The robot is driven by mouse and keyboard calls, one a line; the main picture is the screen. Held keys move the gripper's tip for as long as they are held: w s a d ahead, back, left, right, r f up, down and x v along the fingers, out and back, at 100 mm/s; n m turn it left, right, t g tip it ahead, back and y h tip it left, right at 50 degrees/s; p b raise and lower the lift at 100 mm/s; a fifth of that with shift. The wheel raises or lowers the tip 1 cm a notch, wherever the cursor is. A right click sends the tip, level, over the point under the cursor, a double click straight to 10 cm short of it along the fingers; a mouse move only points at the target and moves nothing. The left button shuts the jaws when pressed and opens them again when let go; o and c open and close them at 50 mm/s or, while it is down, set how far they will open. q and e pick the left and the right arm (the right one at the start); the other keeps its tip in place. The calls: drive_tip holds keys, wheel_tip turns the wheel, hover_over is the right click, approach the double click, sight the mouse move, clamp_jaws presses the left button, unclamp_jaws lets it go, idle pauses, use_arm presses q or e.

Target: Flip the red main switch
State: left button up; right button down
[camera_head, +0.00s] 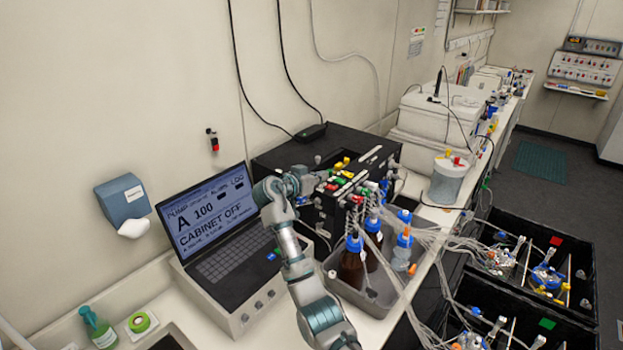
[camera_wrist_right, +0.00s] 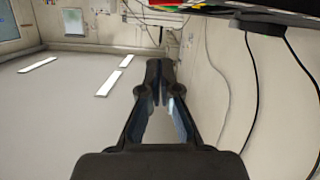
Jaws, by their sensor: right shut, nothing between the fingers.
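My right gripper (camera_head: 318,180) is at the front left of a black cabinet (camera_head: 278,158). In the right wrist view its two dark fingers (camera_wrist_right: 160,80) meet at the tips, with nothing between them. A small red part (camera_head: 332,187) sits among coloured pieces on the cabinet's front, close beside the gripper; I cannot tell if it is the main switch or if they touch. A small black and red fitting (camera_head: 213,140) is on the wall above the laptop, apart from the gripper. My left gripper is not in view.
A laptop (camera_head: 225,228) reading "CABINET OFF" stands on a white box left of my right arm. Brown bottles (camera_head: 352,265) with blue caps and many tubes stand in a grey tray to the right. A blue wall dispenser (camera_head: 122,199) is at left. Black crates stand at right.

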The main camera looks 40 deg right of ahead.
sight(328, 193)
drive_tip(key=x, duration=0.3)
drive_tip(key=shift+d+p, duration=0.35)
drive_tip(key=shift+d, duration=0.05)
wheel_tip(328, 193, down, 3)
drive_tip(key=shift+f, duration=0.1)
drive_tip(key=shift+s+f, duration=0.15)
drive_tip(key=shift+f, duration=0.3)
drive_tip(key=shift+a+f, duration=0.1)
drive_tip(key=shift+a, duration=0.05)
